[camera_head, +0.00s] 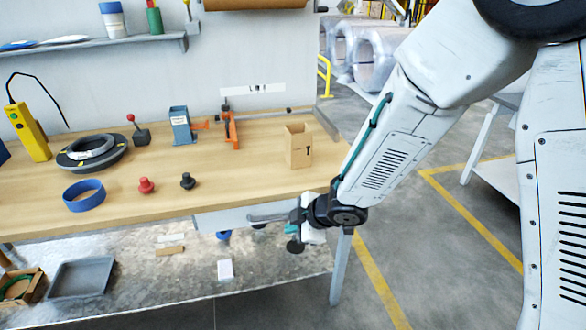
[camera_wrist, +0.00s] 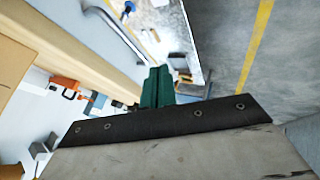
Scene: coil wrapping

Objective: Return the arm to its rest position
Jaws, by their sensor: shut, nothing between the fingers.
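My gripper (camera_wrist: 158,88) shows in the wrist view as green fingers pressed together, with nothing between them. In the head view, my arm (camera_head: 385,155) reaches down from the upper right to the front right corner of the workbench. The wrist hangs just in front of the bench's front edge, below the level of the top. The gripper's fingertips are hard to make out in the head view.
The wooden workbench (camera_head: 225,187) holds a cardboard box (camera_head: 298,146), an orange clamp (camera_head: 231,128), red (camera_head: 146,186) and black (camera_head: 188,181) knobs, a blue ring (camera_head: 84,196) and a yellow device (camera_head: 28,131). A lower shelf (camera_head: 190,285) lies beneath.

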